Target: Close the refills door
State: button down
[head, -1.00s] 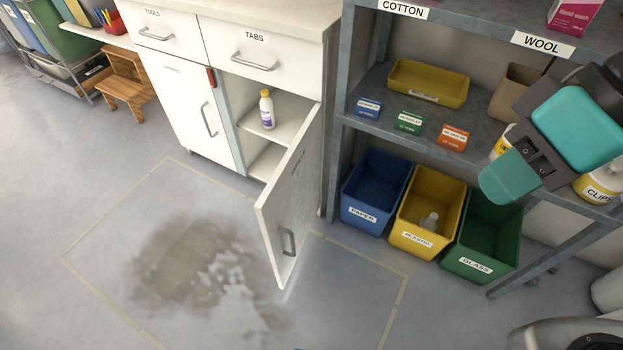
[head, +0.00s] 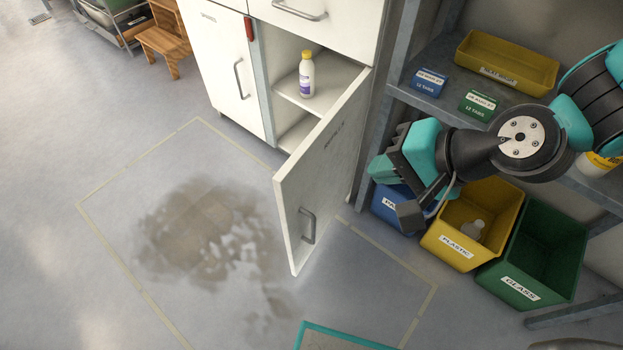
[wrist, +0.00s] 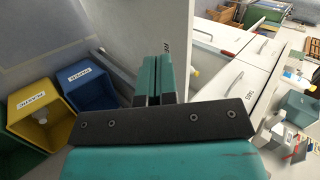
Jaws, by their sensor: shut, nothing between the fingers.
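The refills door (head: 322,170) is the right-hand lower door of the white cabinet. It stands wide open, swung out over the floor, with a grey bar handle (head: 307,226) near its free edge. Its label is too small to read surely. My gripper (head: 378,170) is to the right of the door, on its handle side, with teal fingers pointing toward it and a gap between. In the wrist view the fingers (wrist: 153,75) are together and empty, with the pale door panel (wrist: 150,25) beyond them.
A white bottle with a yellow cap (head: 307,76) stands on the cabinet shelf. Blue, yellow (head: 450,252) and green (head: 520,289) bins stand under the grey shelf rack, close to my arm. A brown wet patch (head: 190,235) lies on the floor left of the door.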

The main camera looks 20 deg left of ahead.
notch_tip(320, 180, down, 2)
jog(key=a+m, duration=0.1)
jog(key=b, duration=0.2)
send_near(301, 169)
jog(key=x, duration=0.5)
jog(key=shift+s+d+f, duration=0.1)
jog(key=shift+s+f, duration=0.1)
jog(key=shift+f, duration=0.45)
jog(key=shift+w+a, duration=0.25)
jog(key=shift+a, duration=0.45)
